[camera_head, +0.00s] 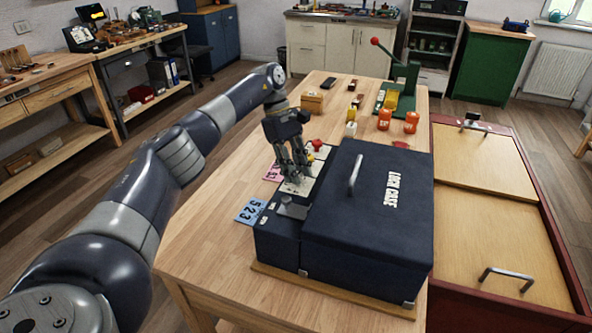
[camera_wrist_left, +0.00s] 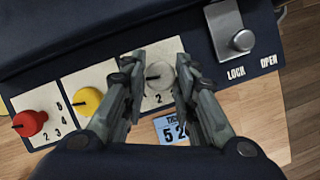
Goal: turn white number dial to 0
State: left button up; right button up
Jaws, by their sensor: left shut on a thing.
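The white number dial (camera_wrist_left: 160,76) shows in the left wrist view as a pale round knob on a white plate on the lock case's front strip. A dark pointer mark lies on its left side, and a 2 is readable below it. My left gripper (camera_head: 292,179) points down over the strip, its fingers closed on either side of the white dial. In the left wrist view the fingers cover parts of the plate, so most other numbers are hidden. In the head view the gripper hides the dial. My right gripper is in neither view.
A yellow dial (camera_wrist_left: 87,101) and a red dial (camera_wrist_left: 30,122) sit left of the white one. A metal latch (camera_wrist_left: 242,40) marked LOCK and OPEN is at right. The dark lock case (camera_head: 372,205) has a lid handle. A blue number card (camera_head: 250,212) lies beside it.

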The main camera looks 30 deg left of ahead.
pick_arm(q)
jog(key=shift+w+r, duration=0.1)
jog(key=shift+r, duration=0.05)
jog(key=o, duration=1)
jog(key=shift+a, duration=0.1)
jog(key=v, duration=0.7)
jog(key=shift+r, duration=0.2)
